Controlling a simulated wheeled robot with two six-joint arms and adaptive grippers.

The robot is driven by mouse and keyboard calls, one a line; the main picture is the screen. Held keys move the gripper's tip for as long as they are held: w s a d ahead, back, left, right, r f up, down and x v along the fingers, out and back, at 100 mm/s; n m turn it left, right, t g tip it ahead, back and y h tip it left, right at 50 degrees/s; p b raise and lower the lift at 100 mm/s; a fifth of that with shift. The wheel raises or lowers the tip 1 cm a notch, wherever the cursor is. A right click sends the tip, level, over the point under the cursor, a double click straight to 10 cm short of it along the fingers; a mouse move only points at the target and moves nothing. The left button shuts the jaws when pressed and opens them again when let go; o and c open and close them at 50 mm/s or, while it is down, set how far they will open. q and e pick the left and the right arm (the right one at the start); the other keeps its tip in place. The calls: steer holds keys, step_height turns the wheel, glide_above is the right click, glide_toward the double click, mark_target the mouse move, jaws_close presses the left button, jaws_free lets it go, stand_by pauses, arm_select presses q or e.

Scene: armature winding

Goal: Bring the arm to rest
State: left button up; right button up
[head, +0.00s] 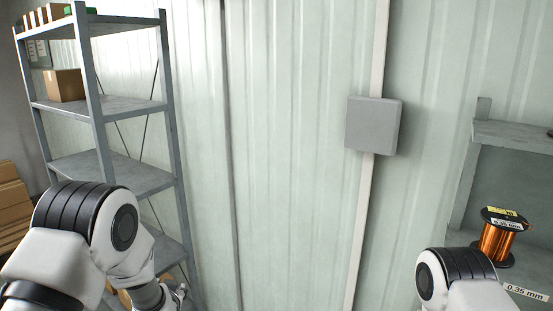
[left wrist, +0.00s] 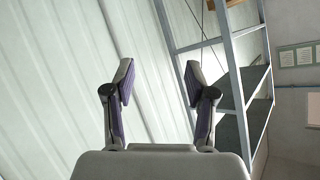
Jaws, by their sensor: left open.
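My left arm (head: 95,235) comes in at the lower left of the head view, bent, in front of the metal shelf. My left gripper (left wrist: 159,85) is open and empty in the left wrist view, with nothing between its two fingers. In the head view only a small part of the gripper shows, at the lower edge. My right arm (head: 460,278) shows only its upper part at the lower right of the head view. The right gripper is out of view.
A grey metal shelf (head: 98,105) with a cardboard box (head: 65,85) stands at left. A grey wall box (head: 373,125) hangs on the corrugated wall (head: 290,130). A copper wire spool (head: 497,241) stands on a right-hand shelf, above a "0.35 mm" label (head: 526,292).

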arm_select(q)
steer(key=s+f+g+b, duration=0.1)
steer(key=s+f+g, duration=0.2)
steer(key=s+f, duration=0.9)
steer(key=s+f+g+h+b, duration=0.2)
steer(key=s+f+g, duration=0.4)
steer(key=s+f, duration=0.95)
steer(key=s+d+r+n+g+h, duration=0.1)
steer(key=s+d+r+g, duration=0.2)
steer(key=s, duration=1.1)
steer(key=shift+s+r+h, duration=0.2)
steer(key=shift+s+h, duration=0.05)
steer(key=shift+h, duration=0.15)
